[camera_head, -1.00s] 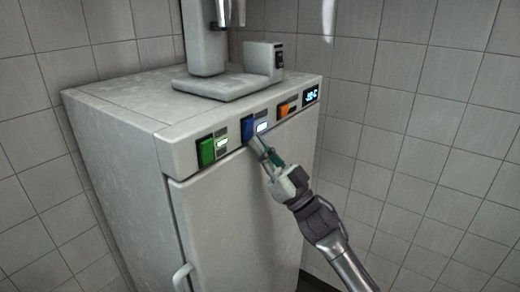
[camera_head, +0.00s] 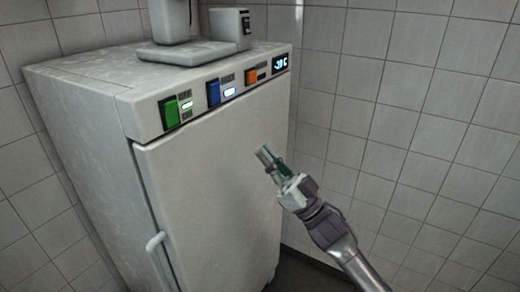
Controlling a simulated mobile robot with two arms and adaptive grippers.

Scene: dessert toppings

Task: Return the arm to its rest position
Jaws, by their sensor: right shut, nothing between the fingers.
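My right gripper (camera_head: 264,155) is shut and empty in front of the upper right part of the freezer's door (camera_head: 215,180). Its arm comes in from the lower right. The gripper is below the control panel and apart from the buttons. The panel carries a green button (camera_head: 170,112), a blue button (camera_head: 213,93) and an orange button (camera_head: 251,76). Small white lights glow beside the green and blue ones. The display (camera_head: 281,64) at the panel's right end is lit. My left gripper is not in view.
A grey machine (camera_head: 190,48) stands on top of the freezer (camera_head: 75,80). The door has a vertical handle (camera_head: 156,255) at its lower left. A tiled wall (camera_head: 400,110) stands behind and to the right. Open space lies right of the freezer.

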